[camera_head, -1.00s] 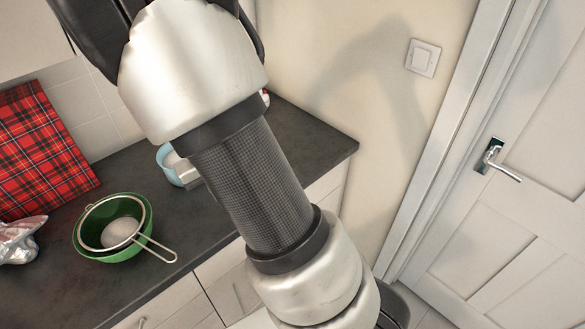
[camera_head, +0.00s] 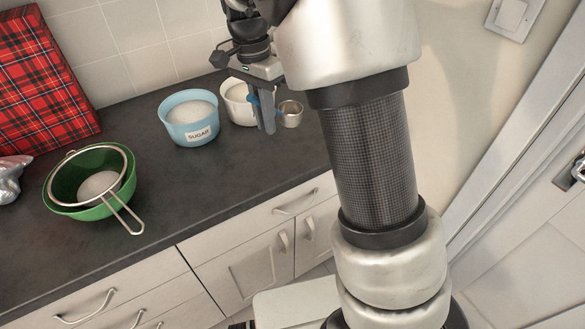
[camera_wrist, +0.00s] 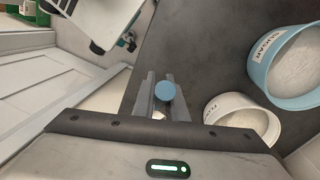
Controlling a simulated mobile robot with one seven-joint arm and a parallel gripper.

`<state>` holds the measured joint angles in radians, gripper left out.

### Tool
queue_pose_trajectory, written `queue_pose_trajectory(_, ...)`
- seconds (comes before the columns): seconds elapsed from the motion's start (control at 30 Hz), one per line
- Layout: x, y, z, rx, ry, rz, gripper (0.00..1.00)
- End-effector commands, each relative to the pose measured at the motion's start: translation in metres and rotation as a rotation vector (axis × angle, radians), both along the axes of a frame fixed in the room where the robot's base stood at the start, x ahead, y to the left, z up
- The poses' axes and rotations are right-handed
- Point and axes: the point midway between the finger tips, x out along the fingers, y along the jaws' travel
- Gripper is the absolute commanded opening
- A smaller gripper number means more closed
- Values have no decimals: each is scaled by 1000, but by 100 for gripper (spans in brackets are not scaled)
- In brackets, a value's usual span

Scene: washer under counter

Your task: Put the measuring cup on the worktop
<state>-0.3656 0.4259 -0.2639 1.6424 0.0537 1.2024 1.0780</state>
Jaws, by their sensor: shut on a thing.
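The measuring cup (camera_head: 291,114) is a small metallic cup, with a blue handle end showing on the other side of my fingers. My gripper (camera_head: 267,122) is shut on it, fingers pointing down, near the right end of the dark worktop (camera_head: 235,165). The cup appears held above the surface; the exact gap is hard to tell. In the wrist view, the round blue handle end (camera_wrist: 165,91) shows between my fingertips (camera_wrist: 161,95), and the cup's bowl is mostly hidden. The worktop also fills the middle of that view (camera_wrist: 205,60).
A blue sugar tub (camera_head: 190,125) and a white tub (camera_head: 238,104) with white contents stand just left of my gripper. A green bowl with a sieve (camera_head: 62,208) stands further left. A red tartan board (camera_head: 35,85) leans on the tiles. The front middle of the worktop is clear.

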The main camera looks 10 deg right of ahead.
Motion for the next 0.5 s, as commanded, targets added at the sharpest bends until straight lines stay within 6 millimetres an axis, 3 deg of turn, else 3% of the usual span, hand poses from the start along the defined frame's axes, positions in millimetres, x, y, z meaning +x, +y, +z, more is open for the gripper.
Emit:
queue_pose_trajectory(0.17,2,6,-9,-11,6,-126,0)
queue_pose_trajectory(0.5,1,6,-52,-13,7,-134,0)
